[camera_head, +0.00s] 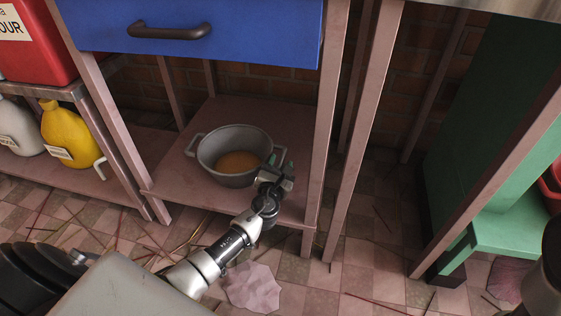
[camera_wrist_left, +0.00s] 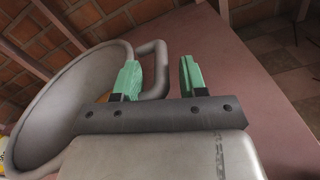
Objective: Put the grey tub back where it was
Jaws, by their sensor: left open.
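The grey tub (camera_head: 234,176) stands upright on the low shelf (camera_head: 268,112) under the blue drawer, with something orange-yellow in its bottom. It has a loop handle on each side. My left gripper (camera_head: 281,164) is at the tub's right side, by the right handle. In the left wrist view the tub (camera_wrist_left: 62,105) fills the left side. Its handle (camera_wrist_left: 158,62) shows beyond and beside the left green fingertip. Whether a finger touches the handle I cannot tell. My right gripper is not in view.
The blue drawer (camera_head: 200,30) hangs above the shelf, and pinkish posts (camera_head: 328,120) frame it. A yellow jug (camera_head: 68,135) and a red container (camera_head: 38,45) stand at left. A green stand (camera_head: 500,130) is at right. Sticks litter the tiled floor.

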